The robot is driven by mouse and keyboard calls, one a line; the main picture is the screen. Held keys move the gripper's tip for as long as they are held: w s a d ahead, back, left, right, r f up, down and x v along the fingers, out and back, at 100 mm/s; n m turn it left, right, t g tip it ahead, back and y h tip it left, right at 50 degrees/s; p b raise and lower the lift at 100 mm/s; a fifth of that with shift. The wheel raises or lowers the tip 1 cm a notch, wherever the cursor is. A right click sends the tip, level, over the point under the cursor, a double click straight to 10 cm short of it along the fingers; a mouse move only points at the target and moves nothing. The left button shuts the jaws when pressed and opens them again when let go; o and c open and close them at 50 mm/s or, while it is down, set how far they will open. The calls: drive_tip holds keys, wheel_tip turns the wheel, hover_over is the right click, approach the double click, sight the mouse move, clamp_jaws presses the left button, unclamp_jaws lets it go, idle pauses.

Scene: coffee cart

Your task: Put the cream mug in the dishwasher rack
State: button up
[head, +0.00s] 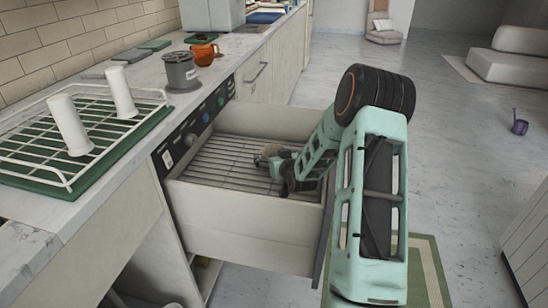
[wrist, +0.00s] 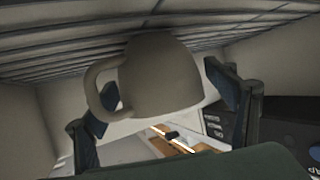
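The cream mug (wrist: 165,75) is in the middle of the wrist view, with its handle on the left. Its narrow end meets the wire rack, which appears at the top of that view. My gripper (wrist: 160,88) has its dark fingers spread on either side of the mug, with a small gap visible at the right finger. The left finger is partly covered by the handle. In the head view my gripper (head: 284,178) reaches down into the pulled-out drawer, and the mug (head: 268,155) is small and partly hidden there. The dishwasher rack (head: 225,163) lines the drawer.
The drawer's front wall (head: 245,220) and side walls surround my gripper. The rack's left part is clear.

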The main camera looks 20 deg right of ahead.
drive_tip(key=shift+s+r+p, duration=0.2)
drive_tip(key=shift+r+p, duration=0.1)
drive_tip(key=shift+p, duration=0.05)
drive_tip(key=p+v, duration=0.1)
drive_tip(key=v, duration=0.6)
idle(0.4)
